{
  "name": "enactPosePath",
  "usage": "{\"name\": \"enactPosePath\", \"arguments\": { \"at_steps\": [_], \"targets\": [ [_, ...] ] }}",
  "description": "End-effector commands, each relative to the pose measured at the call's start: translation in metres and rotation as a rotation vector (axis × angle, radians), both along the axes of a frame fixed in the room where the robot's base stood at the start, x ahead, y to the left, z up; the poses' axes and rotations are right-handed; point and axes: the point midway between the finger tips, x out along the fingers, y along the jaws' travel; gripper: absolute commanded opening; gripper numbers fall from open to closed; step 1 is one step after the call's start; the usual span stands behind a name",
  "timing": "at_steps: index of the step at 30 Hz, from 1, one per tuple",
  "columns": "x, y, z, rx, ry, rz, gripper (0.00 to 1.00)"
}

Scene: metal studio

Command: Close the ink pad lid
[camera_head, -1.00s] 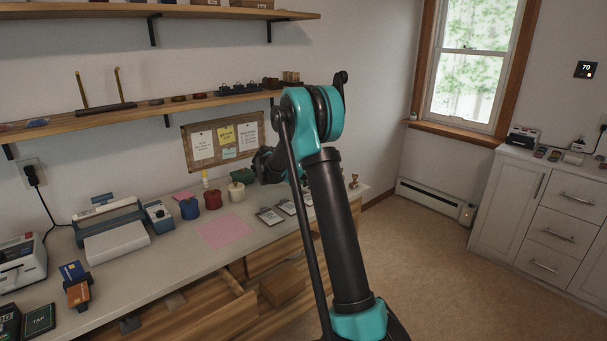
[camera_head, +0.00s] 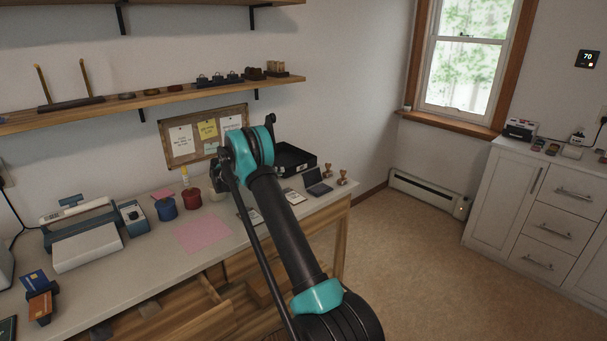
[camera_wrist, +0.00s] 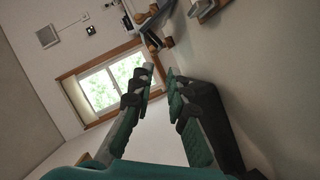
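A dark, open hinged case that looks like the ink pad (camera_head: 318,188) lies near the right end of the long counter in the head view. Its lid stands tilted up at the back. In the wrist view my gripper (camera_wrist: 161,86) has its two fingers apart with nothing between them. A dark, partly cropped shape near the top may be the ink pad, but I cannot tell for sure. In the head view my gripper is hidden behind my arm.
Two wooden-handled stamps (camera_head: 342,178) stand right of the ink pad. A black tray (camera_head: 294,160) sits behind it, and clear-topped cards lie to its left. A pink sheet (camera_head: 203,234) lies on the counter (camera_head: 160,262). Drawers below stand open. The floor at right is clear.

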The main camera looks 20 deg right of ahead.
Motion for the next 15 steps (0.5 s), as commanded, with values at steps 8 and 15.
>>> {"name": "enactPosePath", "arguments": {
  "at_steps": [8, 15],
  "targets": [
    [-0.001, -0.056, -0.013, 0.0, 0.0, -0.002, 0.16],
    [-0.001, -0.099, -0.023, 0.001, 0.0, -0.002, 0.16]
  ]
}}
